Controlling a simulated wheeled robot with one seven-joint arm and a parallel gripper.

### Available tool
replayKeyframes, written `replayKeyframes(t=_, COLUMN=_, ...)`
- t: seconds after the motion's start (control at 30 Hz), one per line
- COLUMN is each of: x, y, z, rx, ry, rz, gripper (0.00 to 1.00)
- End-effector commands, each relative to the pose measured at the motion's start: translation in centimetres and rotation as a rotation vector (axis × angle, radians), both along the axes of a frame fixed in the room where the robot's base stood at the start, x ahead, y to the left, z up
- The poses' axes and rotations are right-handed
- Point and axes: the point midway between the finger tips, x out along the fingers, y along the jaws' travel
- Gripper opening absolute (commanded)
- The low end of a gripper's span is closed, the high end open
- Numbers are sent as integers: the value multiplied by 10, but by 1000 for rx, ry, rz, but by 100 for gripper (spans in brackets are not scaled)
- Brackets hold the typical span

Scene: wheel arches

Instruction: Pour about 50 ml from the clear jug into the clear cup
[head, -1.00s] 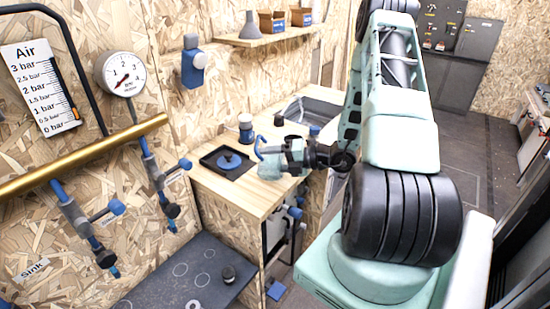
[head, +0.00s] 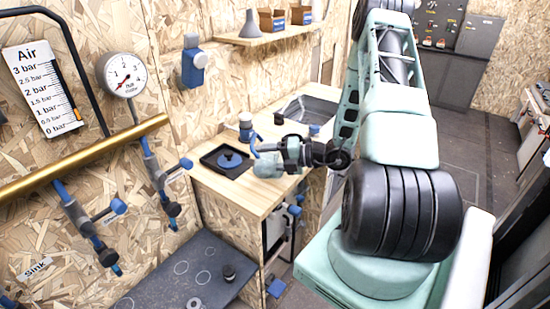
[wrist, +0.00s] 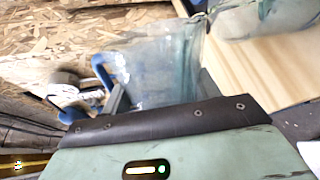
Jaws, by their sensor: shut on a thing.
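The clear jug (head: 267,166) with a blue handle is held above the front part of the wooden worktop in the head view. It looks tilted, with its handle towards the upper left. My gripper (head: 284,157) is shut on it from the right. In the wrist view the jug (wrist: 155,65) is a blurred clear wall beyond the dark finger edge, with its blue handle at the left. Another clear shape (wrist: 245,18) at the upper right may be the clear cup, but I cannot tell. In the head view I cannot make out the cup, and no liquid stream shows.
A black tray (head: 208,158) with a blue round part (head: 229,159) lies left of the jug. A small blue and white container (head: 246,126) stands behind. A sink (head: 310,108) lies further back. The worktop's front edge drops away below the jug.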

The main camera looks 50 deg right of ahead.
Motion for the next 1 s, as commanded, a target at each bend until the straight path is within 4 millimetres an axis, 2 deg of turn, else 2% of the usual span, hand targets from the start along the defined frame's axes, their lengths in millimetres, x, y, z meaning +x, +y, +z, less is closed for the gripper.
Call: replayKeyframes(t=1.0, x=2, y=-3, z=4, rx=52, ry=33, rz=0, gripper=35)
